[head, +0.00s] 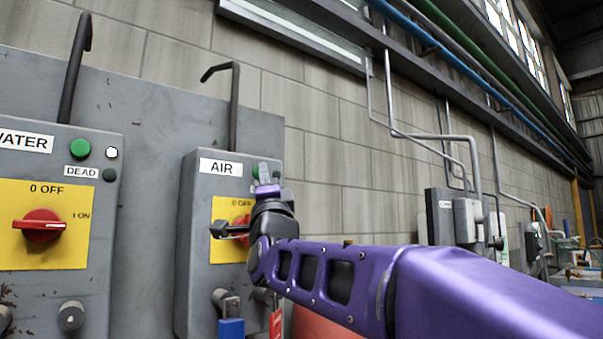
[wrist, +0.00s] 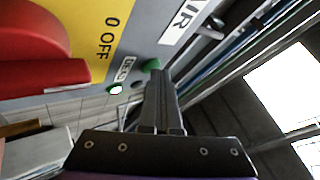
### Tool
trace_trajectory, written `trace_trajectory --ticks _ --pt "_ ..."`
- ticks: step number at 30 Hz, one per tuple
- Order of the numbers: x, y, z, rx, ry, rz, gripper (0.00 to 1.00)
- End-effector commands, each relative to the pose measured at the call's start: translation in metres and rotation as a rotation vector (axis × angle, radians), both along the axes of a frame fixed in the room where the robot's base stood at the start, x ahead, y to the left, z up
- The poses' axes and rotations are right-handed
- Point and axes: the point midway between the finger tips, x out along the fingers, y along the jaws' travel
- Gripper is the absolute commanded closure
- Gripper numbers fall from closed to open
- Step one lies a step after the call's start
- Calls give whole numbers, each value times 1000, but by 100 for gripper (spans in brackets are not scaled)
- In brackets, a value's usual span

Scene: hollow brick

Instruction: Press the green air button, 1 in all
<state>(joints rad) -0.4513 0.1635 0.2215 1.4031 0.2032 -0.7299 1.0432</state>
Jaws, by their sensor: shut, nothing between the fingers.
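The grey AIR box (head: 197,230) is mounted on the wall panel left of centre in the head view. Its green button (head: 256,172) is partly hidden behind my gripper (head: 264,172). In the wrist view the green air button (wrist: 153,64) shows just beyond the tips of my gripper (wrist: 156,73). The fingers are together with nothing between them, and their tips overlap the button's lower edge in the picture. I cannot tell whether they touch it.
A red rotary switch (wrist: 30,45) on a yellow plate is close on the left in the wrist view. A white lamp (wrist: 117,90) sits near the button. The WATER box (head: 105,245), with its own green button (head: 80,149), stands left. A blue padlock (head: 231,328) hangs below.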

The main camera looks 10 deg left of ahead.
Motion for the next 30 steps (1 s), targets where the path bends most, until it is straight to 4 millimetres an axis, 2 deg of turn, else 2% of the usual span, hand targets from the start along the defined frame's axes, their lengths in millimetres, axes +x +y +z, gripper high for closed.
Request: trace_trajectory --ticks 30 --pt "-17 -19 0 -1 0 0 100"
